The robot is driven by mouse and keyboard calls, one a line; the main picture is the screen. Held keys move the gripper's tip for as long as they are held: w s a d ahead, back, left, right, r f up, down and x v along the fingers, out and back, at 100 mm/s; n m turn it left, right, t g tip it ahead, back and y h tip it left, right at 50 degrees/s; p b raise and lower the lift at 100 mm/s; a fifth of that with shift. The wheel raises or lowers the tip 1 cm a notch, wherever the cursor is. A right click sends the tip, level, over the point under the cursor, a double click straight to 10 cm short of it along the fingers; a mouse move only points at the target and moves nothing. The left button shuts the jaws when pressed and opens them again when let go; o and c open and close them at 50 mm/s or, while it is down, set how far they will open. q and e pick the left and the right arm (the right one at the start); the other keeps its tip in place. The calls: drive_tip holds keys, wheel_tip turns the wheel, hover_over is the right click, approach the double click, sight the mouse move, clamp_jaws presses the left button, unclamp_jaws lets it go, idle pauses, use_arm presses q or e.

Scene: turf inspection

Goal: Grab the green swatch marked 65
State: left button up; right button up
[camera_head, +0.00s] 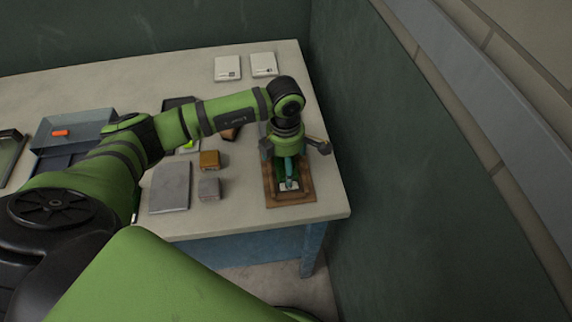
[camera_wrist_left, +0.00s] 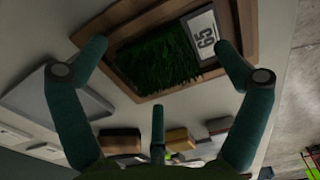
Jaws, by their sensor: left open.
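The green swatch (camera_head: 272,183) is a patch of dark green turf in a brown wooden frame near the table's right front corner. In the left wrist view, its turf (camera_wrist_left: 155,65) fills much of the upper middle, and a white label (camera_wrist_left: 203,36) reading 65 sits inside the frame. My left gripper (camera_head: 290,178) is above the swatch, pointing down, and partly hides it in the head view. In the left wrist view, the teal fingers of this gripper (camera_wrist_left: 158,68) are spread apart with nothing held between them. Whether they touch the frame is unclear. My right gripper is not in view.
A grey slab (camera_head: 170,187), an ochre block (camera_head: 210,159) and a grey block (camera_head: 209,188) lie left of the swatch. Two white cards (camera_head: 228,68) (camera_head: 264,65) lie at the back. A grey tray (camera_head: 84,118) stands at left. A dark green wall (camera_head: 400,180) rises close on the right.

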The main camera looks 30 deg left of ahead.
use_arm(q)
drive_tip(key=c, duration=1)
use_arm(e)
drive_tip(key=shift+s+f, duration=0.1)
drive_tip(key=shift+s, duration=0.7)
